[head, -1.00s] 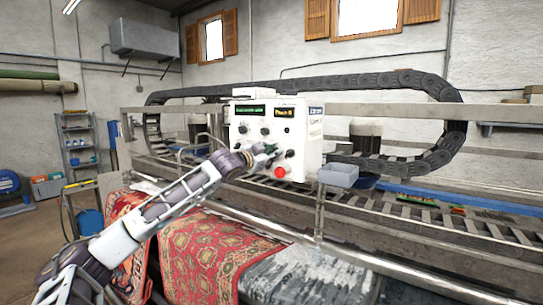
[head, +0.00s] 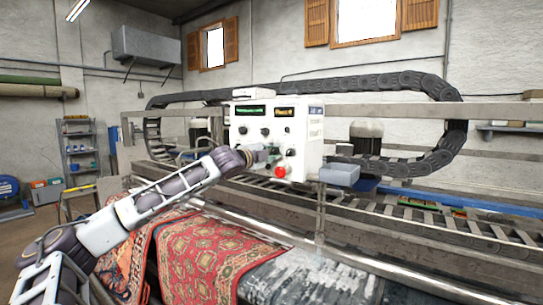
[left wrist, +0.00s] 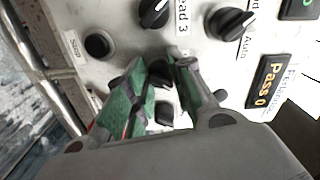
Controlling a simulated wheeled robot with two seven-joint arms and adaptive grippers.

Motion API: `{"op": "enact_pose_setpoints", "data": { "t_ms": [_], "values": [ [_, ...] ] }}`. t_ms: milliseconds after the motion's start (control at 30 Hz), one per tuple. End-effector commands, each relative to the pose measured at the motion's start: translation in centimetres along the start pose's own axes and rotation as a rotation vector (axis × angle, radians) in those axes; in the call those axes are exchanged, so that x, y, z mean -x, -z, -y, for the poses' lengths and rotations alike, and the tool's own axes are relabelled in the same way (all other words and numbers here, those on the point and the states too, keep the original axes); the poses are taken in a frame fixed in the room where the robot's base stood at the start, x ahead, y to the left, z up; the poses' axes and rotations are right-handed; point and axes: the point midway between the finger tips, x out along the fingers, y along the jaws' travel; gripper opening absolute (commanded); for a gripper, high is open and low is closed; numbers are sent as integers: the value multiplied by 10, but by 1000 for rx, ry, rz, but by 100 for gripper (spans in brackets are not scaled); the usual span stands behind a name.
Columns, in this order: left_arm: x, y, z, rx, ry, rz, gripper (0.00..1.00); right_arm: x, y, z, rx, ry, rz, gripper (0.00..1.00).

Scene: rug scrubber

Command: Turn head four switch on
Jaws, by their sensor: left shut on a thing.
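The white control box (head: 308,150) stands on the machine, with displays, dark knobs and a red button (head: 280,172) on its front. My left gripper (head: 272,153) is at the lower middle of this front. In the left wrist view its green-padded fingers (left wrist: 160,75) are closed around a small black knob (left wrist: 160,70), mostly hidden between them. The label on that knob cannot be read. A black knob (left wrist: 153,13) beside the text "ead 3" and another knob (left wrist: 230,24) marked "Auto" are apart from the fingers. My right gripper is out of view.
A round black button (left wrist: 98,45) sits left of the fingers. A grey box (head: 339,175) juts out right of the control box. A metal rail and a red patterned rug (head: 205,255) lie below my arm. A black cable chain (head: 420,85) arches behind.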

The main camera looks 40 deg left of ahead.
Motion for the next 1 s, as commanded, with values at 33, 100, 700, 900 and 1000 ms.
{"op": "enact_pose_setpoints", "data": {
  "t_ms": [33, 100, 700, 900, 1000],
  "values": [
    [0, 0, -2, -14, -3, 0, 0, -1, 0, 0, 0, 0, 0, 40],
    [0, 0, -2, -30, -3, 0, 0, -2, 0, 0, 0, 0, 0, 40],
    [0, 0, -2, -47, -4, 0, 38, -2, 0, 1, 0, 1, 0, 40],
    [0, 0, -1, -47, -2, 0, 46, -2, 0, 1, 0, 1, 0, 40],
    [0, 0, -1, -47, -2, 0, 46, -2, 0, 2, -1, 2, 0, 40]
  ]
}}
